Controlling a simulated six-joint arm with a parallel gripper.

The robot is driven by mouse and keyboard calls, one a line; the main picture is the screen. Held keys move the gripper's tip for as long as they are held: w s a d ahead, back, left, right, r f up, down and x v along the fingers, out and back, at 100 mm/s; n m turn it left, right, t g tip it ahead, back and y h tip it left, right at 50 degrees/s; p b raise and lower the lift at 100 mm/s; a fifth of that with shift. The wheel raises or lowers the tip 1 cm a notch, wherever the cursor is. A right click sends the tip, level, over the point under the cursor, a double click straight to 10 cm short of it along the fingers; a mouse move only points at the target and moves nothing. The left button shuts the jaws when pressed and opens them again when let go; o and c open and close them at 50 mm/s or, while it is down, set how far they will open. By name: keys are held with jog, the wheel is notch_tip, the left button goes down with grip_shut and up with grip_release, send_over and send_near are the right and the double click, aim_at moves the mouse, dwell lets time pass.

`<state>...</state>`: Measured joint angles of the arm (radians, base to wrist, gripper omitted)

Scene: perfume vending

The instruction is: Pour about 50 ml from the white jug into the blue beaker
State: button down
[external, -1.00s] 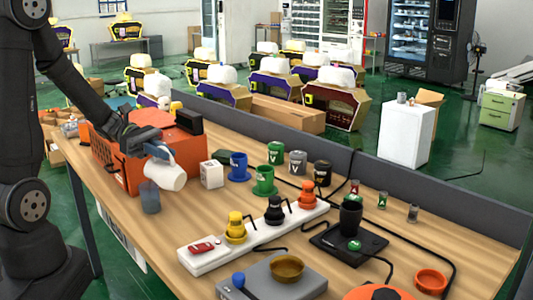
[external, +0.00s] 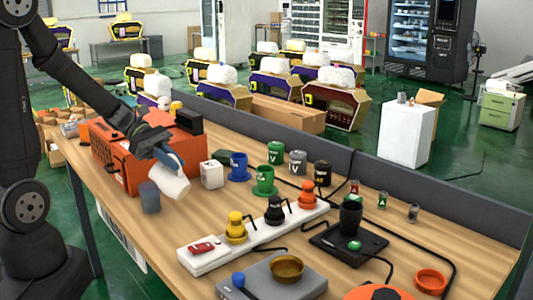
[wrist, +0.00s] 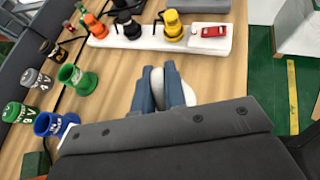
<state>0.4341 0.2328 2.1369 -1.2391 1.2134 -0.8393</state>
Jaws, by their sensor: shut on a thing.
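The white jug (external: 172,182) is held tilted just right of the blue beaker, with its upper end toward the beaker. The blue beaker (external: 150,198) is translucent and stands upright on the table near its left edge. My gripper (external: 170,160) is shut on the jug from above. In the wrist view my gripper's blue fingers (wrist: 163,88) are close together, with part of the white jug (wrist: 187,92) showing behind them. The beaker is hidden in the wrist view. No stream of liquid can be made out, and the liquid level cannot be told.
An orange box (external: 118,163) stands behind my gripper. A small white box (external: 212,175), a blue cup (external: 238,167) and a green cup (external: 264,181) stand to the right. A white power strip (external: 205,258) lies in front. The table between beaker and strip is clear.

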aim_at(179, 171)
jog(key=shift+s+d+f+t+y, duration=0.3)
jog(key=shift+d+f+y, duration=0.25)
jog(key=shift+y, duration=0.15)
jog(key=shift+s+d+f+t+y, duration=0.1)
jog(key=shift+d+f+t+y, duration=0.1)
jog(key=shift+f+y, duration=0.25)
jog(key=shift+d+f+t+y, duration=0.1)
jog(key=shift+f+t+y, duration=0.1)
jog(key=shift+f+y, duration=0.25)
dwell(0.6)
